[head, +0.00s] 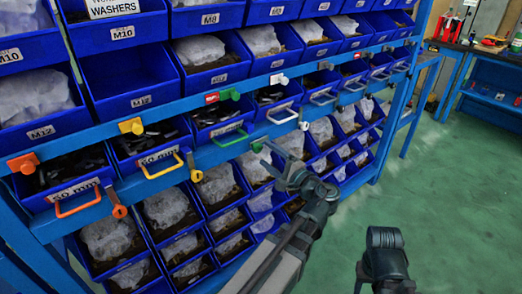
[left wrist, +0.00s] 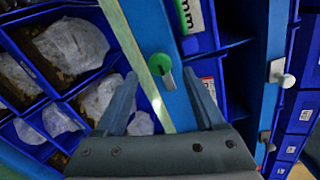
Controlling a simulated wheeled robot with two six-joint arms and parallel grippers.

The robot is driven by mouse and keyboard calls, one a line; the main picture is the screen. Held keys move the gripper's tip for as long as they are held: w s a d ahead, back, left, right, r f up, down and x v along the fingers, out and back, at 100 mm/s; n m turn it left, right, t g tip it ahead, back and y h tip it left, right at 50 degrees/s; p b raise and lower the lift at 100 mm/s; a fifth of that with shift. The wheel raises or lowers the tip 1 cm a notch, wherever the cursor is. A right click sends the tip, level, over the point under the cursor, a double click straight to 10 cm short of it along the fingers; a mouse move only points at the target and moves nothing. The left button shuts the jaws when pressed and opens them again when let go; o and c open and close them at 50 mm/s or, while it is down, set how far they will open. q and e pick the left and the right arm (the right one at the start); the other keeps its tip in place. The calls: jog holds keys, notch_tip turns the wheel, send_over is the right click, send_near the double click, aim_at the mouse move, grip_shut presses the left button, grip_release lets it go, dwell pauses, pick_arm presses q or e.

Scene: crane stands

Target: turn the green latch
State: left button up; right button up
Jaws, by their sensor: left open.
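The green latch (head: 257,147) is a round green knob with a short lever on the blue rail of the rack. In the left wrist view the green latch (left wrist: 160,64) lies between and beyond my fingertips, its pale lever pointing down. My left gripper (head: 263,156) is open just in front of it. In the left wrist view my left gripper (left wrist: 160,76) has a finger on each side of the latch, with no clear contact. The matching green handle (head: 229,137) is on the bin to the left.
An orange latch (head: 119,211), a yellow latch (head: 195,175) and a white latch (head: 303,125) sit along the same rail. Blue bins with bagged parts fill the rack above and below. Green floor (head: 440,200) is free at right. A workbench (head: 480,55) stands behind.

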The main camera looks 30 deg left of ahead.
pick_arm(q)
jog(key=v, duration=0.8)
jog(key=shift+d, duration=0.3)
jog(key=shift+s, duration=0.1)
jog(key=s+d+r+n+g+h+p, duration=0.1)
jog(key=s+d+h+p, duration=0.4)
jog(key=p, duration=0.7)
jog(key=s+d+r+n+g+h+p, duration=0.2)
jog(key=s+d+g+h+p, duration=0.4)
jog(key=d+h+p, duration=0.4)
jog(key=d+p, duration=0.2)
jog(key=shift+s+d+n+p, duration=0.25)
jog(key=shift+d+n+p, duration=0.1)
jog(key=shift+n+p, duration=0.05)
